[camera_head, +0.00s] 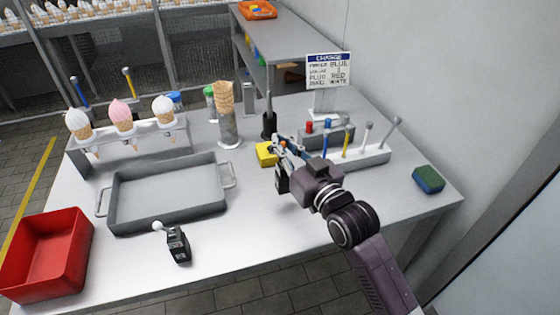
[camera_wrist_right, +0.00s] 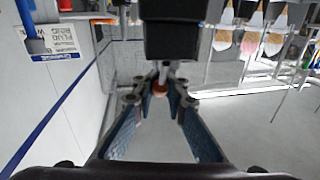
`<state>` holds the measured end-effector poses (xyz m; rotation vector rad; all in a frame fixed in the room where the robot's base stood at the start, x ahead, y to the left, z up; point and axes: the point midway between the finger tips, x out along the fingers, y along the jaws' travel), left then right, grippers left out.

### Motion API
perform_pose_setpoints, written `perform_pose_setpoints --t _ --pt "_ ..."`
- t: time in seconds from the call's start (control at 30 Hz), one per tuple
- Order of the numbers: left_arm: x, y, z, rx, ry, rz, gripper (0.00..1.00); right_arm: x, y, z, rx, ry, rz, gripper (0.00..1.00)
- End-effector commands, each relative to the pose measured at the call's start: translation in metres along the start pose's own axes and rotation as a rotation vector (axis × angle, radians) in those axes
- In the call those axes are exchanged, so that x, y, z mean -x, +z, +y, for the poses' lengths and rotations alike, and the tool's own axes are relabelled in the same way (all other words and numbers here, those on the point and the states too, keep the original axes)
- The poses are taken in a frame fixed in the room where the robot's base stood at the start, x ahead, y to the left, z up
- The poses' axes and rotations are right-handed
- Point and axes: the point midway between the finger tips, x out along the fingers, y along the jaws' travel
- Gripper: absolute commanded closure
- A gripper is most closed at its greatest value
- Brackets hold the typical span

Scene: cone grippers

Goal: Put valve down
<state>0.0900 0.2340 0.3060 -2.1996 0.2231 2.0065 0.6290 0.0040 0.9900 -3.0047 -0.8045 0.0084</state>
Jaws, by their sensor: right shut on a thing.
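My right gripper (camera_head: 279,148) is over the middle of the table, near a yellow block (camera_head: 266,155). In the right wrist view its fingertips (camera_wrist_right: 161,88) are closed on a narrow grey stem with an orange-brown end. The stem joins a black block, which I take to be the valve (camera_wrist_right: 172,38). In the head view a black body (camera_head: 282,181) shows just under the gripper. Whether the valve touches the table is hard to tell. My left gripper is not in view.
A grey tray (camera_head: 112,208) and a red bin (camera_head: 82,230) are on the left. A cone rack (camera_head: 80,158) stands behind. A tool holder (camera_head: 376,157), a sign (camera_head: 329,72) and a green-blue sponge (camera_head: 428,179) are on the right.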

Motion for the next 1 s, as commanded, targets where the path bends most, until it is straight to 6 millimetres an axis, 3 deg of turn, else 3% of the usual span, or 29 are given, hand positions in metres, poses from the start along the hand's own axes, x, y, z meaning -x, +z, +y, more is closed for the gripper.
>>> perform_pose_setpoints --t 0.43,0.87,0.9,1.0 --pt "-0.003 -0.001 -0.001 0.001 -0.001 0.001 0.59 0.000 0.053 0.002 0.000 0.000 0.000 1.00" --pt "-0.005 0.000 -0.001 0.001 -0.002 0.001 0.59 0.000 0.060 0.002 0.000 0.000 0.002 1.00" --pt "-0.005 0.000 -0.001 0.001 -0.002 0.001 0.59 0.000 0.061 0.002 0.000 0.000 0.001 0.90" --pt "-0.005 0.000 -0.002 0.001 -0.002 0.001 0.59 0.000 0.061 0.002 0.000 0.000 0.001 0.79"
